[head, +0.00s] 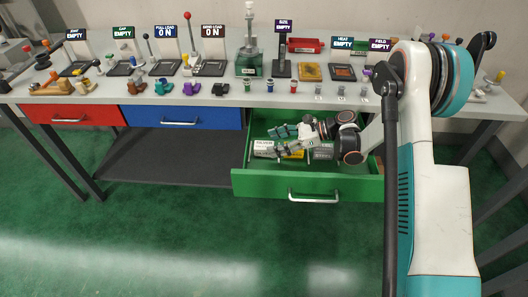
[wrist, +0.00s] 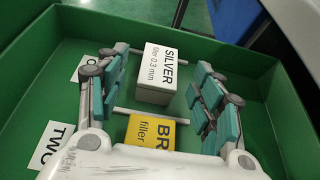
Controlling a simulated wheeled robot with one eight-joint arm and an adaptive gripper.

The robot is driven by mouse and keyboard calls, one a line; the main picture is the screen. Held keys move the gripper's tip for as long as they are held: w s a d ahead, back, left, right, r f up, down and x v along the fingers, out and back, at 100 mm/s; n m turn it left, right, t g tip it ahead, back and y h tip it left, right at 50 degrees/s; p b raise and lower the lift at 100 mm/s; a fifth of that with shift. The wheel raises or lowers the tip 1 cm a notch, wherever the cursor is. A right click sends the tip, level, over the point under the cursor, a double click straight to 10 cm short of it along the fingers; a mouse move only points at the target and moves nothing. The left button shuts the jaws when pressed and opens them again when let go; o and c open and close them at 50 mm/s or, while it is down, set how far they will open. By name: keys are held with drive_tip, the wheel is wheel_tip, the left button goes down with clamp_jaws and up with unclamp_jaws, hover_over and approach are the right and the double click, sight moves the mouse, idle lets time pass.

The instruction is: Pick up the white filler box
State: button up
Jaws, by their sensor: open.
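The white filler box (wrist: 155,88), labelled "SILVER filler 0.3 mm", lies in the open green drawer (head: 310,186). In the head view the white box (head: 262,147) sits at the drawer's left side. My gripper (wrist: 162,64) is open inside the drawer. In the wrist view the white box appears between its two teal-padded fingers, with gaps on both sides. I cannot tell how far the fingertips are above it. In the head view my gripper (head: 281,140) reaches in from the right and hides part of the boxes.
A yellow filler box (wrist: 149,133) is beside the white one, partly hidden by my gripper. A grey box (head: 323,152) lies farther right. Green drawer walls (wrist: 28,82) surround them. The workbench (head: 225,99) overhangs behind, crowded with parts. Red (head: 80,112) and blue drawers (head: 182,116) are shut.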

sight(264, 149)
drive_tip(key=shift+x, duration=1.2)
drive_tip(key=shift+c, duration=0.6)
drive_tip(key=c, duration=1)
